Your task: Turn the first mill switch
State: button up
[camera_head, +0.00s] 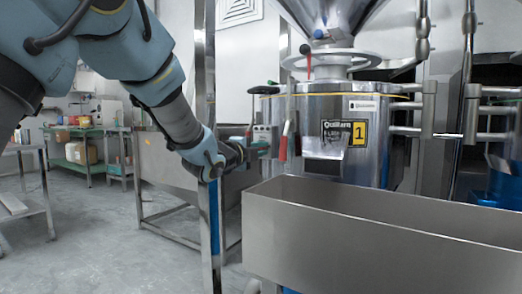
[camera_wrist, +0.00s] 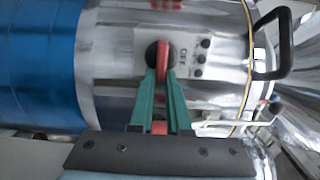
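The first mill is a shiny steel drum (camera_head: 350,133) with a black and yellow "1" plate on its front. Its switch, a black round knob with a red handle (camera_wrist: 162,57), sits on a pale panel (camera_wrist: 200,70) marked OFF in the wrist view. My gripper (camera_wrist: 161,75) has green fingers, one on each side of the red handle. The fingertips sit close against it and appear shut on it. In the head view my gripper (camera_head: 262,148) reaches the left side of the mill, and the switch handle is too small to make out.
A long steel trough (camera_head: 340,232) stands in front of the mill. A steel post (camera_head: 207,100) rises beside my arm. A black handle (camera_wrist: 272,45) juts from the mill in the wrist view. Open floor (camera_head: 100,240) lies at the left, with shelves behind.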

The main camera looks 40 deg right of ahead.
jog(key=o, duration=0.4)
jog(key=shift+r, duration=0.2)
jog(key=shift+c, duration=0.2)
jog(key=shift+f, duration=0.1)
jog(key=shift+f, duration=0.35)
jog(key=shift+r, duration=0.15)
jog(key=shift+a, duration=0.35)
jog(key=v, duration=1)
jog(key=shift+p, duration=0.3)
